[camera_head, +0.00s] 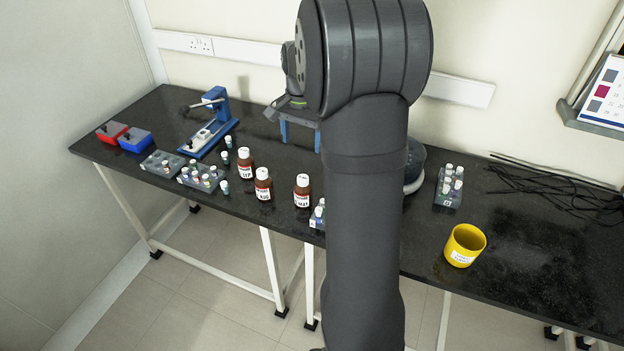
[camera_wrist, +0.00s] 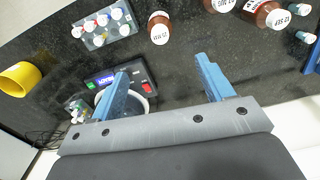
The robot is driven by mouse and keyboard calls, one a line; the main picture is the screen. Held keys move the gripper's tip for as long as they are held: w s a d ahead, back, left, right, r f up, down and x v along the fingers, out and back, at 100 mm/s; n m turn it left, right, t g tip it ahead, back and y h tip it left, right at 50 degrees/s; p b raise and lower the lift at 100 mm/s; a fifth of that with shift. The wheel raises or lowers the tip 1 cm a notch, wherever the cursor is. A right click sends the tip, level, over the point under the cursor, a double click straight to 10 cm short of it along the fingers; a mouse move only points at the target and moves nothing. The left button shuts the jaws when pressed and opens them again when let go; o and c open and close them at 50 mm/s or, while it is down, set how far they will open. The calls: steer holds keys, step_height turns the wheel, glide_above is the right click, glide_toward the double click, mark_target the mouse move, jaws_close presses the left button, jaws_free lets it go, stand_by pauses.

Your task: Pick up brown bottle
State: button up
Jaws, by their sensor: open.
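Three brown bottles with white caps and white labels stand upright on the black bench in the head view: a left one (camera_head: 245,164), a middle one (camera_head: 263,185) and a right one (camera_head: 302,191). In the wrist view, one brown bottle (camera_wrist: 158,31) is whole near the top, another (camera_wrist: 266,16) is at the upper right, and a third (camera_wrist: 220,4) is cut by the top edge. My gripper (camera_head: 300,142) is above the bench, behind the bottles. In the wrist view its blue fingers (camera_wrist: 163,68) are apart with nothing between them. My arm hides part of the bench.
A vial rack (camera_wrist: 108,39) stands beside the nearest bottle. A device with a display and buttons (camera_wrist: 135,73) lies under one finger in the wrist view. A yellow cup (camera_head: 464,246), another vial rack (camera_head: 447,196) and black cables (camera_head: 555,187) are at the right.

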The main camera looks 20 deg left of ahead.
steer(key=m, duration=1.7)
glide_toward(303, 188)
steer(key=f, duration=0.2)
steer(key=w+a+f, duration=0.1)
steer(key=f, duration=0.3)
steer(key=shift+w+a+f, duration=0.15)
steer(key=shift+w+f, duration=0.15)
steer(key=shift+d+f, duration=0.15)
steer(key=shift+f, duration=1.15)
steer(key=shift+d+f, duration=0.15)
steer(key=shift+f, duration=1.15)
steer(key=c, duration=1.2)
steer(key=shift+o, duration=0.2)
steer(key=shift+r, duration=0.1)
